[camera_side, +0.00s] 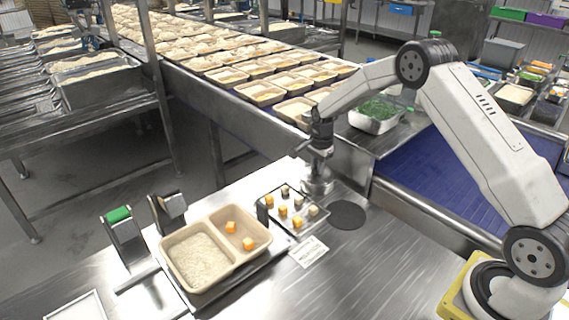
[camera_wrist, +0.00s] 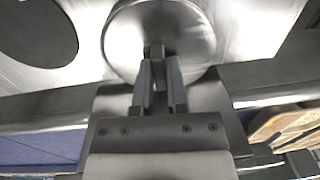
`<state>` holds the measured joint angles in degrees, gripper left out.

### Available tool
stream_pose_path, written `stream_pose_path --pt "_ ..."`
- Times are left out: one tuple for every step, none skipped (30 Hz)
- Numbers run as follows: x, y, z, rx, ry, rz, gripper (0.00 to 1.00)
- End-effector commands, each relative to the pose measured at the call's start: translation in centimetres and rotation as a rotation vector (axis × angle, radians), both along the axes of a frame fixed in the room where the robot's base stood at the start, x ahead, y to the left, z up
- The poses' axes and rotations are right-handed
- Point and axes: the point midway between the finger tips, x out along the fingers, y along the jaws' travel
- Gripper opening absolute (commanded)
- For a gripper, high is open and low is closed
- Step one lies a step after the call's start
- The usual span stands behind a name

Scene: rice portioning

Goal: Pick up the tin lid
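The tin lid (camera_wrist: 195,38) is a round, shiny metal disc at the top middle of the wrist view. A small upright knob (camera_wrist: 157,50) stands on it. My gripper (camera_wrist: 160,66) has its two fingers on either side of this knob, with a narrow gap between them. I cannot tell whether they press on it. In the side view my gripper (camera_side: 317,152) points down right over the metal tin (camera_side: 317,186) at the back of the steel table. The lid is hard to tell apart from the tin there.
A dark round patch (camera_side: 348,215) lies beside the tin. A tray (camera_side: 296,222) with several small cubes and a beige two-part container (camera_side: 216,211) with rice and orange cubes stand to the left. A white label (camera_side: 309,251) lies in front. The conveyor (camera_side: 430,180) runs behind.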

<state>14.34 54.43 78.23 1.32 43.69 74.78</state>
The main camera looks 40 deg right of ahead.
Motion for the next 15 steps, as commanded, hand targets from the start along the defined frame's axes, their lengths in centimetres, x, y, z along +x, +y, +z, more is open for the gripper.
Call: stream_pose_path --pt "0.0 0.0 0.01 0.0 0.0 0.0 0.0" --pt "0.0 0.0 0.01 0.0 0.0 0.0 0.0" --pt "0.01 -0.01 0.03 0.0 0.0 0.0 0.0" --pt "0.01 -0.01 0.03 0.0 0.0 0.0 0.0" --pt "0.01 -0.01 0.03 0.0 0.0 0.0 0.0" --pt "0.01 -0.01 0.03 0.0 0.0 0.0 0.0" --pt "0.01 -0.01 0.03 0.0 0.0 0.0 0.0" --pt "0.02 -0.01 0.03 0.0 -0.001 0.0 0.0" --pt "0.02 0.0 0.05 0.0 -0.001 0.0 0.0" --pt "0.01 -0.01 0.08 0.0 -0.001 0.0 0.0" --pt "0.02 -0.01 0.12 0.0 -0.001 0.0 0.0" --pt "0.03 -0.01 0.2 0.0 -0.001 0.0 0.0" --pt "0.03 -0.01 0.29 0.0 -0.001 0.0 0.0" --pt "0.03 -0.01 0.41 0.0 -0.001 0.0 0.0" --pt "0.04 -0.01 0.6 0.0 -0.001 0.0 0.0"
